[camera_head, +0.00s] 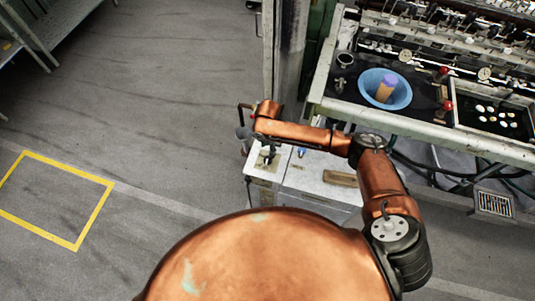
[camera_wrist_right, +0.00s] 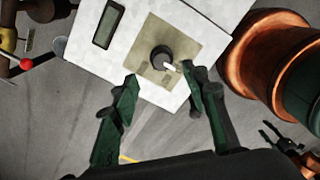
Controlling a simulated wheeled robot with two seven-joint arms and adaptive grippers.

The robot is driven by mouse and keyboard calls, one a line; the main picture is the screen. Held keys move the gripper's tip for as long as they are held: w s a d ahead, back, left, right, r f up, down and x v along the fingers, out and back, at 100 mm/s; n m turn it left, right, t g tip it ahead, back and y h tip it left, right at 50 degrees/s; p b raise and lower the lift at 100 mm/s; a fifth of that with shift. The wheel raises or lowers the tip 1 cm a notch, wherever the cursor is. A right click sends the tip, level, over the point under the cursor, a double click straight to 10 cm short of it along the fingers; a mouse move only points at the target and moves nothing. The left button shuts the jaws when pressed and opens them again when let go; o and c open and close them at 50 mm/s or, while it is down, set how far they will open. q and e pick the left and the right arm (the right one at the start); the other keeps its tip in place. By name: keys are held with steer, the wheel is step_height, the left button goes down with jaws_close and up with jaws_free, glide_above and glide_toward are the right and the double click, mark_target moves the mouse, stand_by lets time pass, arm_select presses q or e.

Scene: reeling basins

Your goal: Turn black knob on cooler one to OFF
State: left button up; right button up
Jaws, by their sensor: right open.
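The white cooler (camera_head: 318,180) stands on the floor below the reeling bench. In the right wrist view its top (camera_wrist_right: 127,35) shows a beige plate (camera_wrist_right: 180,45) with a round black knob (camera_wrist_right: 161,56). A pale pointer on the knob points to the lower right in that view. The plate's lettering is too small to read. My right gripper (camera_wrist_right: 160,79) is open, with its green-black fingers spread on either side just below the knob and nothing between them. In the head view my right gripper (camera_head: 268,154) hangs over the cooler's left end. My left gripper does not show clearly.
The reeling bench (camera_head: 420,128) stands behind and right of the cooler, bearing a blue basin (camera_head: 399,91). Hoses hang below it. A dark display (camera_wrist_right: 109,25) sits beside the knob plate. The floor at left is open, with a yellow outline (camera_head: 65,156).

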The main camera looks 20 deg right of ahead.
step_height(320, 180, up, 5)
steer(key=shift+f, duration=0.1)
stand_by(0.6)
